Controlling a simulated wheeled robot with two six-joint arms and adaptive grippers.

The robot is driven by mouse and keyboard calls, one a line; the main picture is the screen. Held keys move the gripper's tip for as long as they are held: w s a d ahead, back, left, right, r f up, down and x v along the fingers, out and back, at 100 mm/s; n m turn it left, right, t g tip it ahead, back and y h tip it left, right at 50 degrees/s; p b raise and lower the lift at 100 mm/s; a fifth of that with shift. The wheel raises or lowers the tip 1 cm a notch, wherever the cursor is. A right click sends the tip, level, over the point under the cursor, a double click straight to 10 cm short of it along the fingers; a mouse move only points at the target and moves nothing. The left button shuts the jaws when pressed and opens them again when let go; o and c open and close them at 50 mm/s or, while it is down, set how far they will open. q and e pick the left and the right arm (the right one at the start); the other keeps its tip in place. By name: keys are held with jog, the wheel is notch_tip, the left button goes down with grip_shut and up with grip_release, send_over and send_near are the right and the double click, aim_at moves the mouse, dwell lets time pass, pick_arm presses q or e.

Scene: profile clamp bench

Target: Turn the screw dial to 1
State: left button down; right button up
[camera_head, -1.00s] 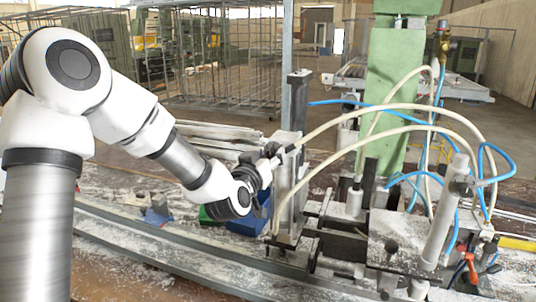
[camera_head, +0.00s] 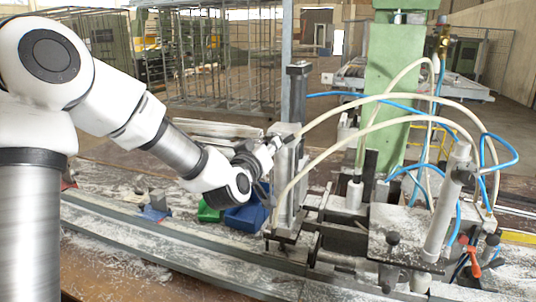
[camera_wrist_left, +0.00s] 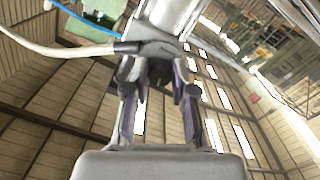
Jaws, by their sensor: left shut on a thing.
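The clamp unit (camera_head: 291,180) is a tall grey metal upright with a dark cap on top and pale hoses running off to the right. My left gripper (camera_head: 274,144) reaches in from the left and meets the upper left side of this unit. In the left wrist view its two fingers (camera_wrist_left: 160,98) are closed in around a small dark part at the end of the grey body, which I take for the screw dial. The dial's face and numbers are hidden, so its setting cannot be read. My right gripper is in neither view.
A blue bin (camera_head: 246,218) and a green bin (camera_head: 208,212) sit below my left wrist. A green column (camera_head: 391,100) stands behind the clamp. Pale and blue hoses arch across the right. A red-handled valve (camera_head: 472,264) is at lower right.

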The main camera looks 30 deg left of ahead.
pick_arm(q)
jog(key=shift+n+b, duration=3.95)
jog(key=shift+n, duration=0.65)
jog(key=c, duration=0.9)
grip_release()
jog(key=shift+c, duration=0.2)
